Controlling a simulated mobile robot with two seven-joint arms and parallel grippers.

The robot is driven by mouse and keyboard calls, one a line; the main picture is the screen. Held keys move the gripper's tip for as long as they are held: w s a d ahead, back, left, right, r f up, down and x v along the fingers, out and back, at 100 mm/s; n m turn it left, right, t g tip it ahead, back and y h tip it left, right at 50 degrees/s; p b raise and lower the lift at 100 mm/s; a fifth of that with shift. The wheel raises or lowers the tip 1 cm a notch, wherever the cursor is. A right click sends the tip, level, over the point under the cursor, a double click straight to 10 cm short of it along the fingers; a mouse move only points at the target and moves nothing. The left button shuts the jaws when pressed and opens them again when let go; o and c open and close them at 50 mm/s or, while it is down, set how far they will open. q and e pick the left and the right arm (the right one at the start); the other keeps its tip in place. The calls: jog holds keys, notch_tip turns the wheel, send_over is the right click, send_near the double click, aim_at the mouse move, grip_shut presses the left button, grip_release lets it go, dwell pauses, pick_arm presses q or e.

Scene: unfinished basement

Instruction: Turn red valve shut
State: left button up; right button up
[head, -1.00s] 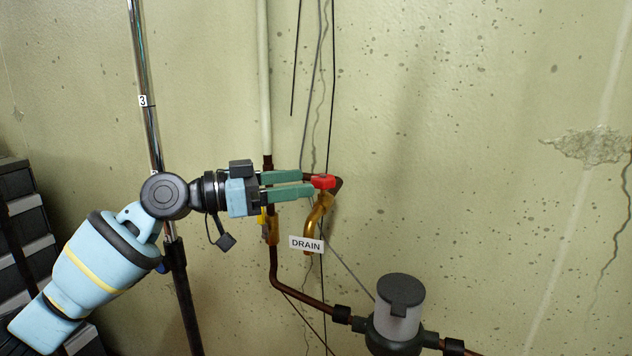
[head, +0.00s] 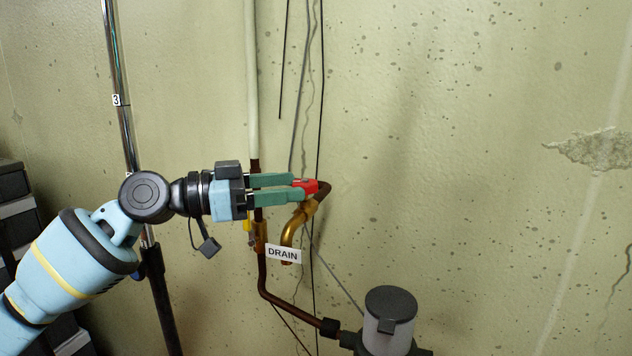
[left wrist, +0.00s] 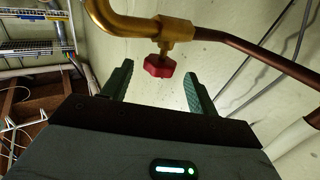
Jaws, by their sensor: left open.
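The red valve (head: 309,186) is a small red knob on a brass drain tap (head: 297,222) at the end of a copper pipe, with a white DRAIN label (head: 283,253) hanging from it. My left gripper (head: 301,188) reaches in from the left with its green fingers open. In the head view the fingertips overlap the red knob. In the left wrist view the red knob (left wrist: 159,64) appears beyond and between the two spread fingers (left wrist: 157,80), with a gap to each side. Contact is not visible. My right gripper is out of view.
A copper pipe (head: 286,307) runs down and right to a grey cylindrical fitting (head: 389,318). A yellow part (head: 248,226) sits on the pipe behind the gripper. Thin cables hang along the wall. Dark drawers (head: 14,200) stand at the far left. The wall right of the tap is clear.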

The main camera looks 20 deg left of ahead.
aim_at(311, 181)
pick_arm(q)
jog(key=p+x, duration=0.1)
jog(key=x, duration=0.4)
jog(key=shift+r, duration=0.1)
jog(key=shift+w+d, duration=0.3)
jog(key=shift+d, duration=0.1)
jog(key=c, duration=1)
jog(key=shift+s+d+m+g+h+b, duration=0.15)
jog(key=shift+m+g+h+b, duration=0.4)
jog(key=shift+m+g, duration=0.45)
jog(key=shift+s+a+m+g+h+b, duration=0.1)
jog(key=shift+m+g+h+b, duration=0.4)
jog(key=shift+g, duration=0.75)
jog(key=shift+s+d+m+g+h+b, duration=0.15)
jog(key=shift+m+g+h+b, duration=0.2)
jog(key=shift+m+g+b, duration=0.55)
jog(key=shift+g, duration=0.25)
